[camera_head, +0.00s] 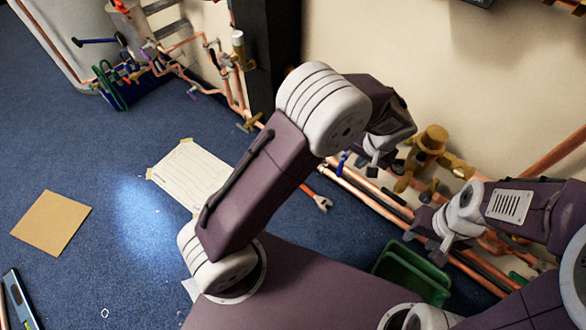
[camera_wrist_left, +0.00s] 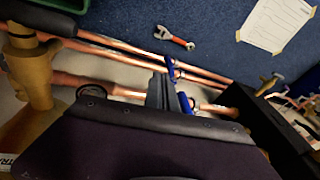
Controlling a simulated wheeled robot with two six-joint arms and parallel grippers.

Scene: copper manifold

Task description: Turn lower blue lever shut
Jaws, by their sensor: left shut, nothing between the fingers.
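Two blue levers sit on the copper pipes near the wall base. In the left wrist view, one blue lever (camera_wrist_left: 170,69) is on the pipe nearer the floor, and the other blue lever (camera_wrist_left: 185,103) is on the pipe nearer the wall. My left gripper (camera_wrist_left: 158,92) is shut and empty, close beside both levers; I cannot tell whether it touches either. In the head view, one blue lever (camera_head: 342,163) shows just left of my left gripper (camera_head: 372,170); the other is not clearly seen there. My right gripper (camera_head: 433,238) hangs over the pipes at the right, its opening unclear.
A brass valve body (camera_head: 430,142) stands on the pipes by the wall. A red-handled wrench (camera_head: 319,200) lies on the blue floor. A green crate (camera_head: 412,272) is below my right gripper. A paper sheet (camera_head: 193,176) and a cardboard piece (camera_head: 51,223) lie on the floor left.

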